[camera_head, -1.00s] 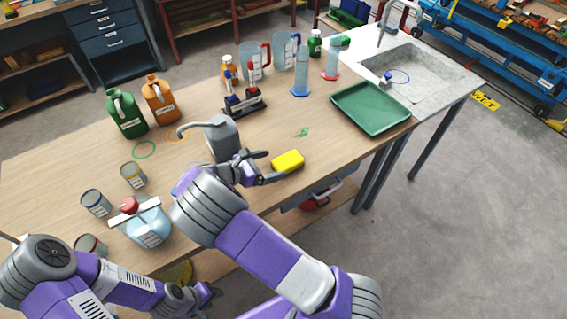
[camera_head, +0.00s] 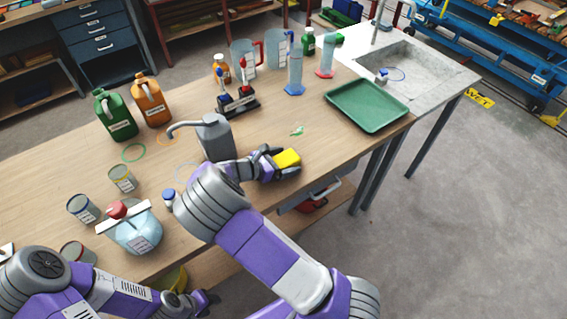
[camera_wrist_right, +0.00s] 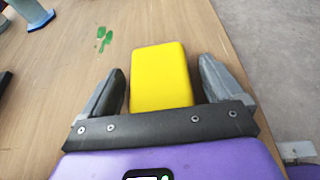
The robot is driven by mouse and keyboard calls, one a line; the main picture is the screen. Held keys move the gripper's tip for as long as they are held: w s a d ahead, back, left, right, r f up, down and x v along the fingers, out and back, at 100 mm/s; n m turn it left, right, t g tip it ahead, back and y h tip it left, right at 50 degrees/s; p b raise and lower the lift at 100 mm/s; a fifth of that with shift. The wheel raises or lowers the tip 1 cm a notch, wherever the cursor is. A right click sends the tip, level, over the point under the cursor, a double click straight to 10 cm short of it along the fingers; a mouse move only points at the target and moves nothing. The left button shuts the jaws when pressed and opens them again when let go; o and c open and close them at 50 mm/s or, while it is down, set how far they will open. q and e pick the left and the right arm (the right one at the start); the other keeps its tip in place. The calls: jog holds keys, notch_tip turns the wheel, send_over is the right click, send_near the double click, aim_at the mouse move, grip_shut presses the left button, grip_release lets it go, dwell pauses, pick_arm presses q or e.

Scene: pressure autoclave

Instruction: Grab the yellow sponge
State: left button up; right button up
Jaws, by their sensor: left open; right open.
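The yellow sponge (camera_head: 287,158) lies on the wooden table near its front edge. My right gripper (camera_head: 282,162) is open around it. In the right wrist view the sponge (camera_wrist_right: 160,76) sits between the two fingers of my right gripper (camera_wrist_right: 162,82), with a gap visible on each side. The near end of the sponge is hidden behind the gripper's dark front bar. My left gripper (camera_head: 205,300) is low in the head view, in front of the table and away from the sponge, and is open.
A grey can with a spout (camera_head: 215,138) stands just left of my right gripper. A green tray (camera_head: 368,106) lies to the right, before the sink (camera_head: 425,75). Green spill marks (camera_head: 297,130) lie behind the sponge.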

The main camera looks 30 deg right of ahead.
jog(key=shift+c, duration=0.2)
jog(key=c, duration=1)
jog(key=shift+r, duration=0.1)
